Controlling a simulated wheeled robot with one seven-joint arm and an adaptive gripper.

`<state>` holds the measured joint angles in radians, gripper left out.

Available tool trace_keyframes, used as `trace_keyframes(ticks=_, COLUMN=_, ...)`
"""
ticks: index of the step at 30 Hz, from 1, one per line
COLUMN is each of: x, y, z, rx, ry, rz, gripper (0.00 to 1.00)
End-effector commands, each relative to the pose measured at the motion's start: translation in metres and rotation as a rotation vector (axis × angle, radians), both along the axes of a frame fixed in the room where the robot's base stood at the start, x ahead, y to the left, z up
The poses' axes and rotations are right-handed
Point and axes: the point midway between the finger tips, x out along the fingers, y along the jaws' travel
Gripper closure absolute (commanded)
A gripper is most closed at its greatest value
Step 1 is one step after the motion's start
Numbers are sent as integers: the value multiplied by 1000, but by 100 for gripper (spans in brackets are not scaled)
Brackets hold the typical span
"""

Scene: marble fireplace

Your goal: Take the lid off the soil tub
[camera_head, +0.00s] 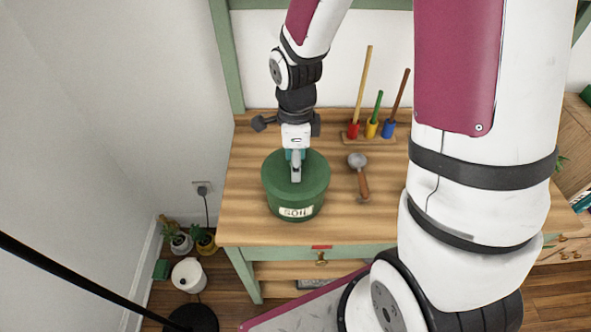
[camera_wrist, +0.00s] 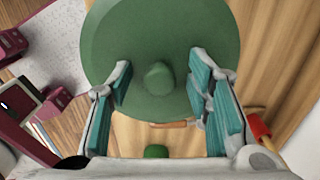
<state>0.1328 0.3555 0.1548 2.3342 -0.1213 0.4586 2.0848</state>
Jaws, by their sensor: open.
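The green soil tub (camera_head: 296,207) stands upright on the wooden bench, with a white "SOIL" label on its front. Its round green lid (camera_head: 315,172) is on top of it. In the wrist view the lid (camera_wrist: 160,30) fills the upper middle, with a small round knob (camera_wrist: 158,80) at its centre. My gripper (camera_head: 295,170) is above the lid, pointing down. In the wrist view my gripper (camera_wrist: 160,88) is open, its teal-padded fingers apart on either side of the knob. I cannot tell the exact height of the fingertips over the lid.
A trowel (camera_head: 361,178) lies on the bench right of the tub. Tools with red, yellow and blue parts stand in a rack (camera_head: 370,138) at the back. The bench (camera_head: 240,225) has a bare strip at its left. Potted plants (camera_head: 205,240) stand on the floor at left.

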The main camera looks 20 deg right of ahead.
Motion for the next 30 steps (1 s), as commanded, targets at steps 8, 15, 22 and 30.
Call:
trace_keyframes(ticks=8, x=0, y=0, z=0, rx=0, ry=0, rz=0, gripper=79)
trace_keyframes(ticks=15, x=0, y=0, z=0, rx=0, ry=0, rz=0, gripper=100)
trace_keyframes(ticks=22, x=0, y=0, z=2, rx=0, ry=0, rz=0, gripper=100)
trace_keyframes(ticks=30, x=1, y=0, z=23, rx=0, ry=-3, rz=0, gripper=100)
